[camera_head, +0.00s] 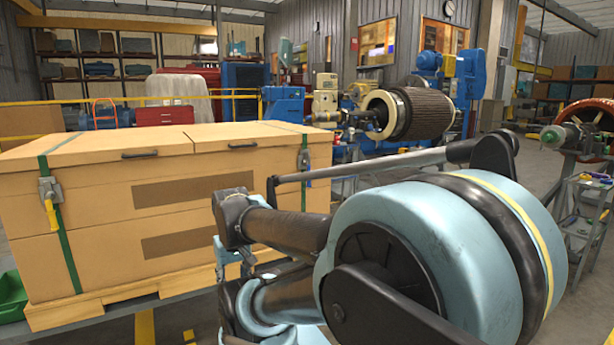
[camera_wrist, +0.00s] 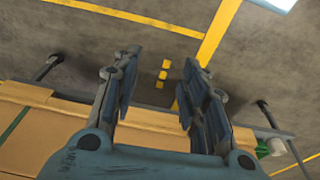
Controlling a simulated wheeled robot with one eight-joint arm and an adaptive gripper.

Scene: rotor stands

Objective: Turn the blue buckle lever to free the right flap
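A large tan crate (camera_head: 95,235) stands at the left in the head view, with a left flap (camera_head: 100,148) and a right flap (camera_head: 235,134) lying shut on top. The right buckle (camera_head: 304,160) sits on the crate's right strap, and its small blue lever (camera_head: 307,182) is partly hidden by my arm. The left buckle (camera_head: 48,190) carries a yellow lever (camera_head: 51,215). My gripper (camera_wrist: 157,70) is open and empty in the wrist view, its fingers over bare floor beside the crate's edge (camera_wrist: 150,122). In the head view, my arm mostly hides it in front of the crate.
Each flap has a dark handle. A green bin (camera_head: 12,298) stands at the lower left. A rotor (camera_head: 425,113) on a machine stands behind, and a cart (camera_head: 585,225) with tools is at the right. Yellow lines (camera_wrist: 220,30) mark open floor.

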